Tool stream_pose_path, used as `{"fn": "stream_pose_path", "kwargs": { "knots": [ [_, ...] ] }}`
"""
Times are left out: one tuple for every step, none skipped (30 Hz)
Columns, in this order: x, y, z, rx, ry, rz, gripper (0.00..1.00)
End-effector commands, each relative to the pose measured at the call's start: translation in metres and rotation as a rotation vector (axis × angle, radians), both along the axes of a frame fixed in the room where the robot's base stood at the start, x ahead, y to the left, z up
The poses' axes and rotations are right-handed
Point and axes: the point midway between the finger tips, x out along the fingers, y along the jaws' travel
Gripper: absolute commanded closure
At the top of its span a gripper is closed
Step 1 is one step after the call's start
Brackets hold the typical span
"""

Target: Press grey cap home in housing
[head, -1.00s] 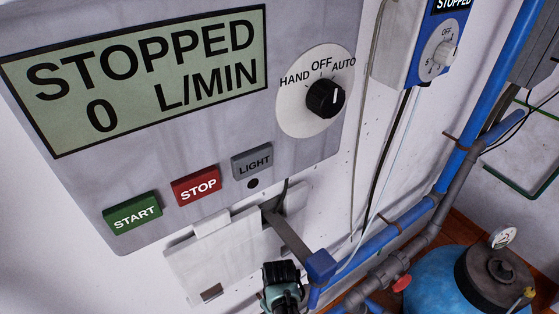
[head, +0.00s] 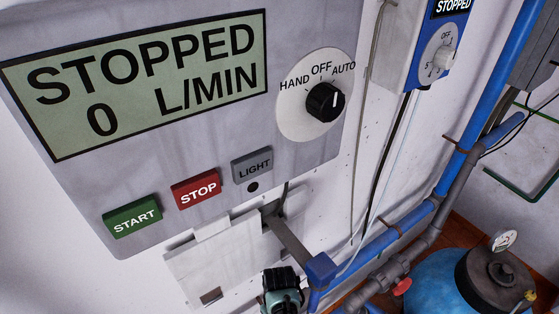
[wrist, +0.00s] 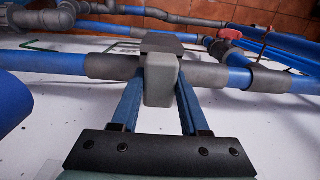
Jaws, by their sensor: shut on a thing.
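In the wrist view my gripper (wrist: 162,62) has two blue fingers closed in on a light grey, round-edged block, which looks like the grey cap (wrist: 161,84). A darker grey block (wrist: 162,43) shows just beyond it at the fingertips. It may be the housing; I cannot tell whether the cap touches it or how deep it sits. In the head view a teal and black part of my arm shows at the bottom edge. The cap cannot be made out there.
The head view shows a wall panel with a green START button (head: 132,216), a red STOP button (head: 196,190), a grey LIGHT button (head: 252,166) and a black selector knob (head: 325,101). A pale box (head: 225,262) is below. Blue pipes (head: 390,237) and a blue tank (head: 437,287) stand right.

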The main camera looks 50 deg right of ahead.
Motion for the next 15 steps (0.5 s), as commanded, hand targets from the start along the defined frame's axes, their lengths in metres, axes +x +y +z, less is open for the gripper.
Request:
{"fn": "stream_pose_path", "kwargs": {
  "knots": [
    [0.0002,-0.0001,0.0001,0.0,0.0,0.0,0.95],
    [0.0002,0.0,-0.0002,0.0,0.0,0.0,0.95],
    [0.0002,0.0,-0.0009,0.0,0.0,0.0,0.95],
    [0.0002,0.0,-0.0016,0.0,0.0,0.0,0.95],
    [0.0001,0.0,-0.0024,0.0,0.0,0.0,0.95],
    [-0.0001,0.0001,-0.0036,0.001,0.001,0.0,0.95],
    [-0.0002,0.0001,-0.0045,0.001,0.001,0.0,0.95],
    [-0.0002,0.0003,-0.0053,0.001,0.002,0.0,0.95],
    [-0.0002,0.0003,-0.006,0.001,0.001,0.0,0.95],
    [-0.0002,0.0003,-0.0063,0.0,0.001,0.0,0.95],
    [-0.0002,0.0003,-0.0064,0.0,0.001,0.0,0.95],
    [-0.0003,0.0003,-0.0065,0.0,0.001,0.0,0.95],
    [-0.0004,0.0003,-0.0066,0.0,0.001,0.0,0.95],
    [-0.0004,0.0004,-0.0066,0.0,0.001,0.0,0.5],
    [-0.0005,0.0004,-0.0067,0.0,0.001,0.0,0.43]
  ]
}}
